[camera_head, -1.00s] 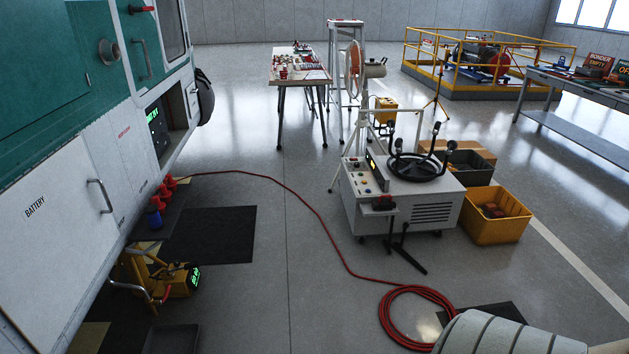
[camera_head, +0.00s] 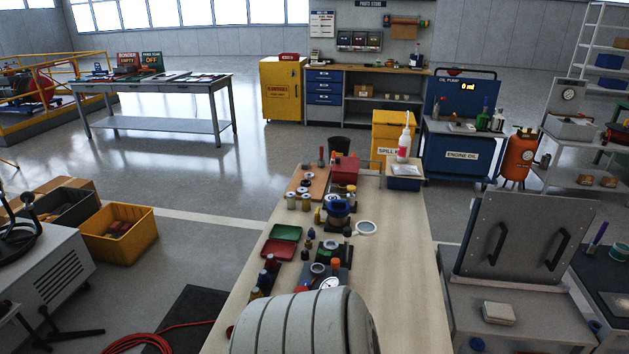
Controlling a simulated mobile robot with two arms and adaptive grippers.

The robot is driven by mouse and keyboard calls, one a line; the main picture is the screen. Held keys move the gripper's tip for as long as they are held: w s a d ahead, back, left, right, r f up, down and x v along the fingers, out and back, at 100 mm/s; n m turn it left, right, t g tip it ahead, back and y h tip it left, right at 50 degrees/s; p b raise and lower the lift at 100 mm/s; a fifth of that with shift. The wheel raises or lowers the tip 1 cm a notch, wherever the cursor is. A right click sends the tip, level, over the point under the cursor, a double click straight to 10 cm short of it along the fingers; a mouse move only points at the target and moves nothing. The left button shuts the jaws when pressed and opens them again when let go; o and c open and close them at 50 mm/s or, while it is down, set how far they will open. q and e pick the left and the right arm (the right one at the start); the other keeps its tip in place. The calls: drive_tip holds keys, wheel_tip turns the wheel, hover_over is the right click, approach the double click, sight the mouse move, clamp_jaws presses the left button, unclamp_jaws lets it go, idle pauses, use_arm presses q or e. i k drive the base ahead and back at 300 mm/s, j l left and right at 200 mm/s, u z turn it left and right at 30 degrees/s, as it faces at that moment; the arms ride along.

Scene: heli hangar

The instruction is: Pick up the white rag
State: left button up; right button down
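I cannot single out the white rag for certain. A small cream-white folded or block-like item (camera_head: 498,313) lies on the grey cabinet top at the lower right, in front of an upright grey panel. Another flat whitish piece (camera_head: 404,170) lies on a small blue-sided tray at the far end of the long workbench (camera_head: 405,265). Both are too small to tell if they are cloth. Neither of my grippers shows in the head view.
A yellow bin (camera_head: 118,238) and red hose (camera_head: 165,340) are on the floor at left.

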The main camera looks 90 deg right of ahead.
sight(497, 313)
drive_tip(key=z, duration=3.6)
